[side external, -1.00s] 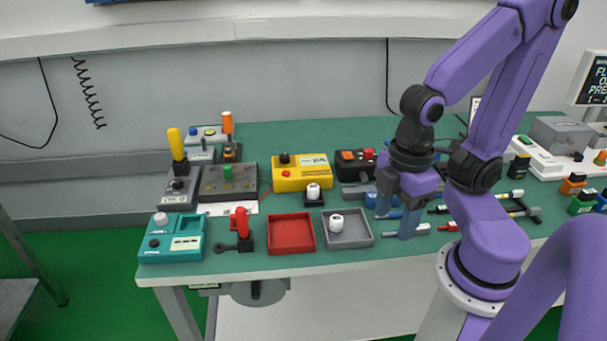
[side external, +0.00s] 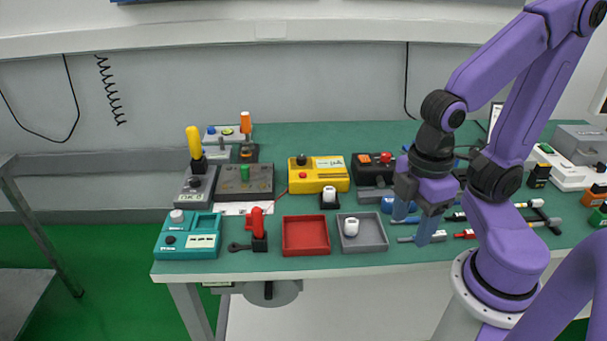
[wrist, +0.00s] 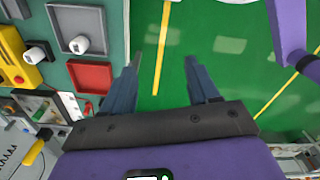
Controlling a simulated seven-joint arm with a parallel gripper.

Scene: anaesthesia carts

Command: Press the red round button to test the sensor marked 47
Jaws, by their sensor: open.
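A yellow box (side external: 318,180) stands mid-table with a black knob, a pale label and a small red round button (side external: 303,175). A black box (side external: 372,165) to its right carries an orange button and a larger red button (side external: 386,157). I cannot read the number 47 on either. My gripper (side external: 414,222) is open and empty, near the table's front edge, right of the grey tray and apart from both boxes. In the wrist view its fingers (wrist: 163,62) are spread above the green floor, and part of the yellow box (wrist: 12,45) shows at the left edge.
A red tray (side external: 305,251) and a grey tray (side external: 381,246) with a white knob lie at the front. A white knob on a black base (side external: 329,198) stands before the yellow box. A teal box (side external: 188,252), a red-handled lever (side external: 257,222) and tall yellow handle (side external: 194,142) stand left.

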